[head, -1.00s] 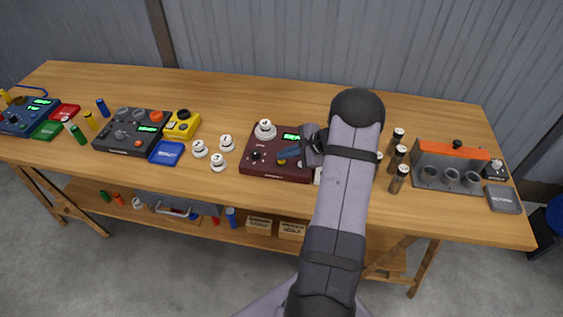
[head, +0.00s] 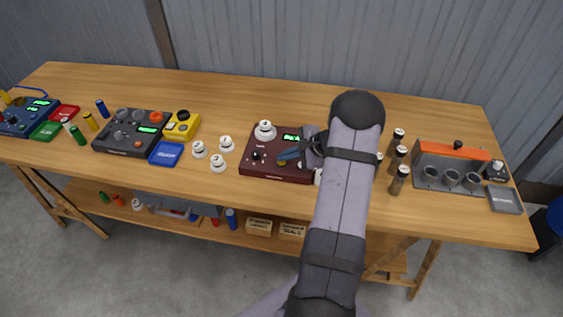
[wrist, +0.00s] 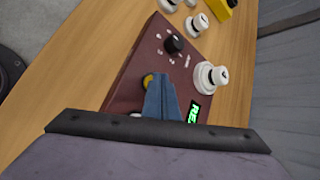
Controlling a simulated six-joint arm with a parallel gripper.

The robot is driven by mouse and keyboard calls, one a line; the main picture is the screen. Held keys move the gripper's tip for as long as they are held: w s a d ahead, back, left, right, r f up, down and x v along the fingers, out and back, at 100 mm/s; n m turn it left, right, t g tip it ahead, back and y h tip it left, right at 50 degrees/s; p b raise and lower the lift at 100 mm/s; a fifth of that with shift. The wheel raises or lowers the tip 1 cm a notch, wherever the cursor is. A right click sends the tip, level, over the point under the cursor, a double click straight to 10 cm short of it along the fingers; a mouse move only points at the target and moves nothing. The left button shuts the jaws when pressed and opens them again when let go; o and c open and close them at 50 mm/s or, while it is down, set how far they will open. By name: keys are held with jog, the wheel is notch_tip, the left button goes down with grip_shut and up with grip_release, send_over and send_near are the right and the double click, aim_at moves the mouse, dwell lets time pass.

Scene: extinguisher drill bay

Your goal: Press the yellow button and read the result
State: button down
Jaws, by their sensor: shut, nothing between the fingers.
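The maroon box (head: 262,168) stands on the bench, and it fills the middle of the wrist view (wrist: 130,82). The yellow button (wrist: 148,80) shows beside the tip of my blue fingers, partly covered by them; I cannot tell whether they touch it. My gripper (wrist: 160,80) is shut and empty over the box; in the head view its blue fingers (head: 288,155) point left. The green display (head: 291,137) is lit. In the wrist view its text (wrist: 193,112) begins "RE"; the rest is hidden behind my gripper.
A white weight (head: 265,131) sits on the box, and a black knob (wrist: 174,44) is on its face. Several white weights (head: 218,162) stand left of it. Dark cylinders (head: 398,178) and a grey rack (head: 450,172) stand right. The bench behind the box is clear.

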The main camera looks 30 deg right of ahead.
aim_at(285, 163)
jog(key=shift+f, duration=0.25)
jog(key=shift+r, duration=0.15)
dwell(0.4)
jog(key=shift+r+p, duration=0.3)
jog(key=shift+r, duration=0.45)
notch_tip(285, 163, up, 5)
jog(key=p, duration=0.3)
dwell(0.3)
dwell(0.7)
